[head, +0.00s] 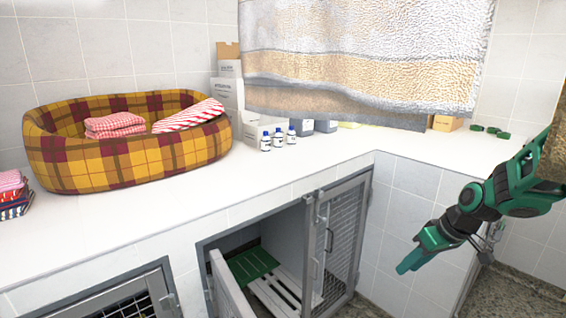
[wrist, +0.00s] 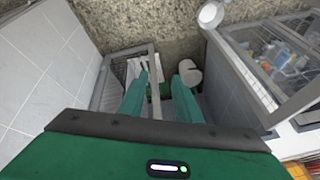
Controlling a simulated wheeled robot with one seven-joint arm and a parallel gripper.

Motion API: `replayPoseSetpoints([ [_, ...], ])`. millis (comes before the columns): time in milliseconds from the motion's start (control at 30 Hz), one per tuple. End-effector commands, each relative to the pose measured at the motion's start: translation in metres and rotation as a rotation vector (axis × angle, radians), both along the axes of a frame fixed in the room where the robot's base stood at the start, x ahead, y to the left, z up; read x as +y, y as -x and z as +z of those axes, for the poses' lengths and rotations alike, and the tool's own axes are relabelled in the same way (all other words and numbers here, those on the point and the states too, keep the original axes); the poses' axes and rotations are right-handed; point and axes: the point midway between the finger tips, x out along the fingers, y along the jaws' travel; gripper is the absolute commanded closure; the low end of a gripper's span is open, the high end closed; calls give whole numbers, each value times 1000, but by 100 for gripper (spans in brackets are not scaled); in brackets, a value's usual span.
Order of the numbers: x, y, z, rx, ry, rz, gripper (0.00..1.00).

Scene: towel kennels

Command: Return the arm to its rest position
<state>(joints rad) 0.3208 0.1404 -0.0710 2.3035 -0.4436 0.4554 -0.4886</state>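My green arm (head: 487,203) reaches in from the right side of the head view, in front of the tiled wall below the counter. My gripper (head: 403,268) points down and to the left there. In the wrist view my gripper (wrist: 164,77) shows two green fingers with a clear gap between them. Nothing is held in the gap. The gripper is apart from the counter and the kennels.
A white counter (head: 255,185) carries a plaid pet bed (head: 130,156) with towels, white bottles (head: 278,138) and boxes. Below, an open kennel door (head: 230,287) and a mesh door (head: 342,238) stand near the gripper. A towel (head: 365,55) hangs above.

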Motion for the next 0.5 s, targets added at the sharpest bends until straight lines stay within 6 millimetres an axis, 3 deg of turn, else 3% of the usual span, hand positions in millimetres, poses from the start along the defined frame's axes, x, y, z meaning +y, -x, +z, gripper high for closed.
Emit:
replayPoseSetpoints([
  [200, -35, 79, 32, 133, 89, -222, 70],
  [500, -65, 200, 63, 301, 139, -587, 70],
])
